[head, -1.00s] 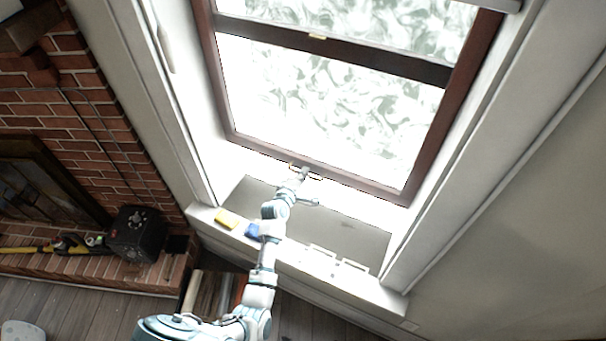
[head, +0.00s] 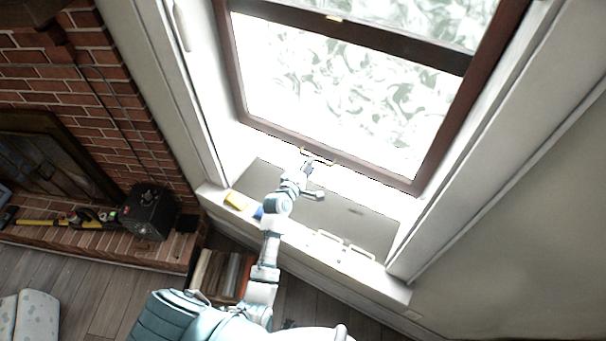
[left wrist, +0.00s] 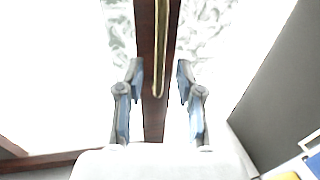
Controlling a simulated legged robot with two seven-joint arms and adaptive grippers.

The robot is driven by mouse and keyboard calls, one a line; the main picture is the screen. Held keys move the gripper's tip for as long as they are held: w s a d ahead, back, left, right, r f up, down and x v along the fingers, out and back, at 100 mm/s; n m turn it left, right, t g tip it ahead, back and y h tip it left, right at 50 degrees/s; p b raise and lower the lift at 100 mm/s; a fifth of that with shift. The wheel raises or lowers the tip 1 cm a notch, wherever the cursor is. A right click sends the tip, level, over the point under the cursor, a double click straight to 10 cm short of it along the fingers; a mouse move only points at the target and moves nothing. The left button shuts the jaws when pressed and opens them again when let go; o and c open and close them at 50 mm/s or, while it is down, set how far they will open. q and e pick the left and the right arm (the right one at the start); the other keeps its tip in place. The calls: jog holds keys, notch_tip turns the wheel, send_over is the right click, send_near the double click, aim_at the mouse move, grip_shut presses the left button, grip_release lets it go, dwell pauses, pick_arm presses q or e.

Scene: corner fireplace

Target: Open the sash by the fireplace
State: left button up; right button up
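The sash (head: 268,131) is a dark brown wooden frame with bright patterned glass, seen large in the head view. A thin brass handle (head: 318,158) sits on its bottom rail; it also shows in the left wrist view (left wrist: 160,50) as a long brass bar on the brown rail (left wrist: 147,50). My left gripper (head: 308,165) is at this rail, close to the handle. In the left wrist view the gripper (left wrist: 160,80) is open, one finger on each side of the rail and handle, with nothing gripped. I cannot tell whether the fingers touch the rail. My right gripper is not in view.
The white sill (head: 290,232) below the window holds a yellow block (head: 236,200), a blue item (head: 259,213) partly behind my arm, and white brackets (head: 345,245). A brick fireplace (head: 120,100) with a black box (head: 150,211) on its hearth stands at left. Wall closes the right side.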

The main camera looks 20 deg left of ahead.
pick_arm(q)
jog(key=v, duration=0.7)
jog(key=shift+s+d, duration=0.1)
jog(key=shift+s, duration=0.1)
jog(key=s+d+f+m+g, duration=0.1)
jog(key=s+f+m+g, duration=0.4)
jog(key=s, duration=0.6)
jog(key=s+d+f+m+g+y, duration=0.1)
jog(key=s+f+m+g, duration=0.25)
jog(key=s+m, duration=0.55)
jog(key=s+d+f+m+g, duration=0.1)
jog(key=s+f+m+g, duration=0.4)
jog(key=s, duration=0.7)
notch_tip(320, 180, down, 29)
jog(key=s+b, duration=0.2)
jog(key=s+a+f+g+b, duration=0.1)
jog(key=s+a+f, duration=0.1)
jog(key=s+f, duration=1.4)
jog(key=shift+s+a+f+y+b, duration=0.3)
jog(key=shift+s+a, duration=0.1)
jog(key=shift+s, duration=0.25)
